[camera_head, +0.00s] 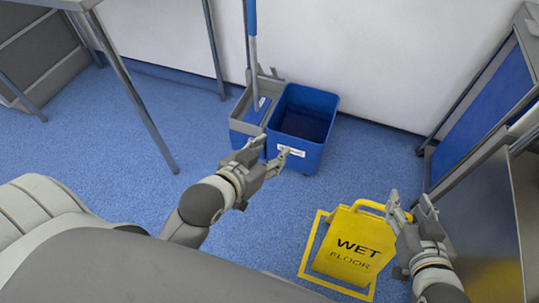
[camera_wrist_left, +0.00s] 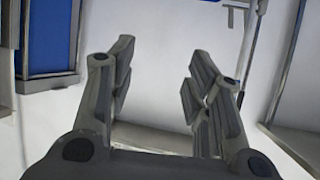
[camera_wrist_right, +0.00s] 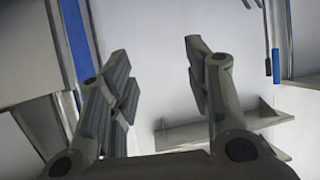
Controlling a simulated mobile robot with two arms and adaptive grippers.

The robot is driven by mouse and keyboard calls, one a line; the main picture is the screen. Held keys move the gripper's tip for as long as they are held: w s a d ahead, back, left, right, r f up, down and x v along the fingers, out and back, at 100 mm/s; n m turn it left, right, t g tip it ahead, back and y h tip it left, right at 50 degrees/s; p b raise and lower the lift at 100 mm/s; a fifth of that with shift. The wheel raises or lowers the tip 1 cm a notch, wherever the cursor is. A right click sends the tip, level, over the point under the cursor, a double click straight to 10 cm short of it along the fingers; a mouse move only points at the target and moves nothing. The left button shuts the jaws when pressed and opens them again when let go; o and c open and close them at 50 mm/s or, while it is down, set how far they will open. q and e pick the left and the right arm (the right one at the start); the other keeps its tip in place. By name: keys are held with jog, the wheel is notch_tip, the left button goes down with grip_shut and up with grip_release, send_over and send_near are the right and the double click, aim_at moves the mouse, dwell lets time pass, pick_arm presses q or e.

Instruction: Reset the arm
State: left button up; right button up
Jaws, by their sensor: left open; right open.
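My left gripper (camera_head: 272,160) is open and empty in the head view, seen in front of the blue mop bucket. In the left wrist view its two fingers (camera_wrist_left: 158,85) stand apart with nothing between them. My right gripper (camera_head: 411,203) is open and empty, above and beside the yellow wet floor sign.
A blue mop bucket (camera_head: 318,100) with a blue-handled mop (camera_head: 252,40) stands by the white wall. A yellow wet floor sign (camera_head: 355,245) stands on the blue floor (camera_head: 80,130). A metal-framed table (camera_head: 140,105) is at left, and a blue-panelled cart (camera_head: 485,110) at right.

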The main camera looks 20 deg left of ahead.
pick_arm(q)
jog(key=shift+s+d+r, duration=0.1)
jog(key=shift+s+d, duration=0.3)
jog(key=shift+s, duration=0.25)
pick_arm(e)
jog(key=shift+w+r, duration=0.1)
